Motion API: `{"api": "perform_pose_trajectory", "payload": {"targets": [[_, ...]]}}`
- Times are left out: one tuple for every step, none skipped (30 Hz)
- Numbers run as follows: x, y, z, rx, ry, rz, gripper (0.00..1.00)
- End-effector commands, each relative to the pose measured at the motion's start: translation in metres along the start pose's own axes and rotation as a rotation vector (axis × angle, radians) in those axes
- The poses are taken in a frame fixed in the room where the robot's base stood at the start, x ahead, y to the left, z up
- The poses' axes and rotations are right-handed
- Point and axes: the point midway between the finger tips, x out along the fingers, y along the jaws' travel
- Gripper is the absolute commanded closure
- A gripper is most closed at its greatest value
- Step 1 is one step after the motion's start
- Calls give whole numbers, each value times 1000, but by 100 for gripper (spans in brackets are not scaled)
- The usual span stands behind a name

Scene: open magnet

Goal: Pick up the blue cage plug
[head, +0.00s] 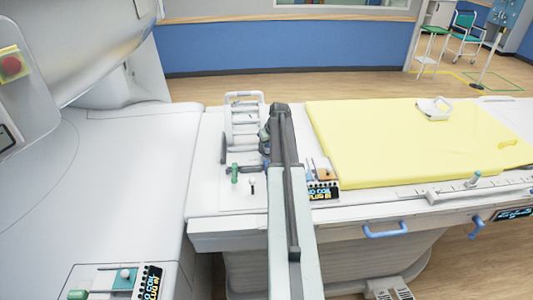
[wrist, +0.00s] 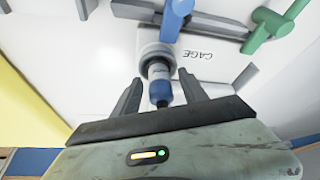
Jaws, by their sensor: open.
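The blue cage plug (wrist: 160,88) shows in the wrist view, with a pale and blue body and a grey collar, beside a white "CAGE" label (wrist: 196,54). My gripper (wrist: 160,82) is open, with one finger on each side of the plug's body. I cannot tell whether the fingers touch it. A blue lever-like piece (wrist: 175,14) rises just past the collar; I cannot tell if it is part of the plug. In the head view my gripper (head: 267,142) is over the white panel and the plug is mostly hidden by my arm.
A green handle (wrist: 265,30) stands to the right in the wrist view; it also shows in the head view (head: 235,173). A white frame (head: 244,115) stands behind. A yellow mat (head: 400,140) lies to the right, with a display (head: 323,190) near its corner.

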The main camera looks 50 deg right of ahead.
Motion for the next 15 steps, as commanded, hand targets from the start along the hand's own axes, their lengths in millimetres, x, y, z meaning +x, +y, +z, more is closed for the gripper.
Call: {"api": "perform_pose_trajectory", "payload": {"targets": [[-1, 0, 0, 0, 0, 0, 49], [-1, 0, 0, 0, 0, 0, 58], [-1, 0, 0, 0, 0, 0, 69], [-1, 0, 0, 0, 0, 0, 77], [-1, 0, 0, 0, 0, 0, 85], [-1, 0, 0, 0, 0, 0, 97], [-1, -1, 0, -1, 0, 0, 100], [-1, -1, 0, -1, 0, 0, 100], [-1, -1, 0, -1, 0, 0, 100], [-1, -1, 0, -1, 0, 0, 100], [-1, -1, 0, -1, 0, 0, 100], [-1, -1, 0, -1, 0, -1, 100], [-1, -1, 0, -1, 0, -1, 100], [-1, -1, 0, -1, 0, -1, 100], [-1, -1, 0, -1, 0, -1, 100]]}}
